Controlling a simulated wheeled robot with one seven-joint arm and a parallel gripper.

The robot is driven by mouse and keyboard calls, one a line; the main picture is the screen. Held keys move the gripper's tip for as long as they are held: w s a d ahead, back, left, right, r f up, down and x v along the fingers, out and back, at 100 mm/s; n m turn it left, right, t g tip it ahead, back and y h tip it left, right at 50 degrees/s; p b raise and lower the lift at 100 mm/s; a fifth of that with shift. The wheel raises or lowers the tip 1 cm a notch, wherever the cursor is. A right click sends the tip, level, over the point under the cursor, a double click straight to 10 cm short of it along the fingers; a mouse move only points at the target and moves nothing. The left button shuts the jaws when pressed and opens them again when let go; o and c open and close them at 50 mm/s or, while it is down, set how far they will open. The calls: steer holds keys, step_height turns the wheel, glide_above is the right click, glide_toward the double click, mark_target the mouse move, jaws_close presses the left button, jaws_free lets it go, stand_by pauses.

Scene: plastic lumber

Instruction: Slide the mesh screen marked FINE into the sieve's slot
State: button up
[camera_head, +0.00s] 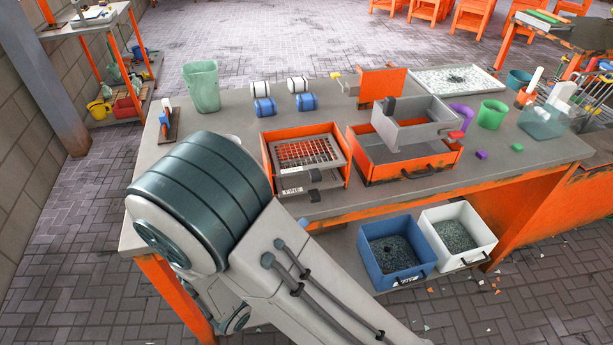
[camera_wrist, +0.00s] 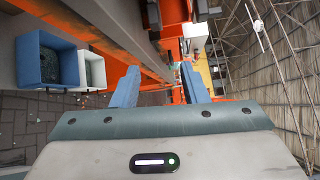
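In the head view, an orange open-topped rack (camera_head: 341,158) stands on the bench, left of its middle. A mesh screen (camera_head: 304,152) with a grey frame shows at its top. Below it at the front are black handles and a white label reading FINE (camera_head: 292,190); which screen the label belongs to is hard to tell. To the right, a grey box (camera_head: 417,136), probably the sieve, sits over an orange tray (camera_head: 375,171); its slot is not clear. My gripper (camera_wrist: 160,88) is open and empty in the wrist view, its blue fingers apart, beside the bench edge. It is out of the head view.
My arm covers the bench's front left. A blue bin (camera_head: 371,266) and a white bin (camera_head: 487,238) of granules sit below.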

mark_target(315, 201)
steer(key=w+n, duration=0.1)
steer(key=w, duration=0.1)
steer(key=w+d+t, duration=0.1)
steer(key=w, duration=0.1)
steer(key=w+f+n+y, duration=0.1)
steer(key=w, duration=0.2)
steer(key=shift+d+n, duration=0.3)
steer(key=shift+d, duration=0.1)
steer(key=x, duration=0.2)
steer(key=p+x, duration=0.1)
steer(key=x, duration=0.2)
steer(key=shift+w+d+r, duration=0.2)
steer(key=shift+r, duration=0.05)
jaws_close()
